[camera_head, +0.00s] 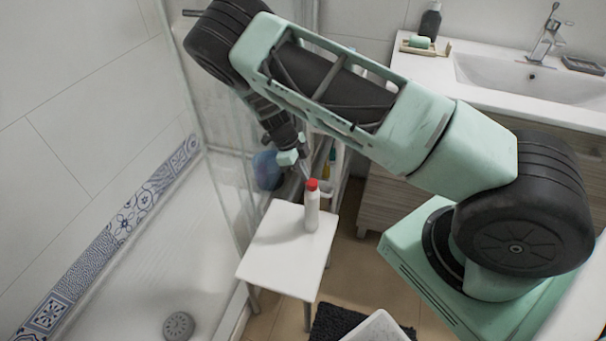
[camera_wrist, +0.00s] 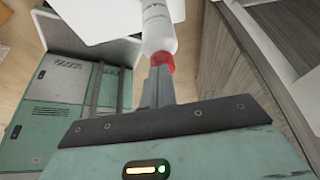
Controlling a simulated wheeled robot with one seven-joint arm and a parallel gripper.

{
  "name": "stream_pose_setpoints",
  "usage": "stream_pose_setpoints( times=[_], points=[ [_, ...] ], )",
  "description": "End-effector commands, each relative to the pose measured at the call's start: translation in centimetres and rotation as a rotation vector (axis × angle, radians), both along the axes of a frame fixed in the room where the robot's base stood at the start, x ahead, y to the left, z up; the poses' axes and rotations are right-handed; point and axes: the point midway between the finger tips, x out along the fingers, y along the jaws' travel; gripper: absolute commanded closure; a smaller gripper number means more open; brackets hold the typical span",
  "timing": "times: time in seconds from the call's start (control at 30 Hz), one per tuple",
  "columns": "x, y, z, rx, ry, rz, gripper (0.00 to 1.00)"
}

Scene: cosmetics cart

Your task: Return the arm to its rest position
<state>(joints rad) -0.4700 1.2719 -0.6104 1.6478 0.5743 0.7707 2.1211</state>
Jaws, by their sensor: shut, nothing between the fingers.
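My gripper (camera_head: 307,176) is at the end of my raised, bent arm, pointing down above a small white table (camera_head: 275,254). Its fingers are shut and empty; they also show in the wrist view (camera_wrist: 159,72). A white bottle with a red cap (camera_head: 312,207) stands upright near the table's back right corner. In the wrist view the bottle (camera_wrist: 158,30) is just beyond the fingertips, which overlap its cap. I cannot tell whether the fingertips touch the cap.
A washbasin (camera_head: 510,78) on a wooden cabinet is at the back right, with a soap dish (camera_head: 424,47) and a dark dispenser (camera_head: 430,20). A shower tray (camera_head: 150,270) lies left. A rack with bottles (camera_head: 328,160) stands behind the table. A dark mat (camera_head: 335,321) lies in front.

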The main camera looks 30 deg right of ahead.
Motion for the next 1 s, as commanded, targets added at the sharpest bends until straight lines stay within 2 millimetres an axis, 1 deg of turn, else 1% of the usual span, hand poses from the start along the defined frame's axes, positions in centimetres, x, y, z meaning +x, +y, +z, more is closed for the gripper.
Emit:
stream_pose_setpoints(
  times=[0.2,0.33,0.43,0.67,0.73,0.87,0.97,1.0],
  points=[
    [1.3,1.0,3.4,0.000,-0.005,0.000,1.00],
    [1.8,1.5,4.9,-0.001,-0.004,0.002,1.00],
    [2.0,1.6,5.6,-0.001,-0.003,0.002,1.00],
    [2.0,1.7,6.0,0.002,-0.002,0.004,1.00],
    [1.8,1.6,6.4,0.020,0.001,0.026,1.00],
    [1.0,1.4,8.3,0.101,0.010,0.146,1.00],
    [-0.3,1.2,10.7,0.208,0.014,0.335,1.00],
    [-0.9,1.3,11.9,0.256,0.012,0.432,1.00]
  ],
)
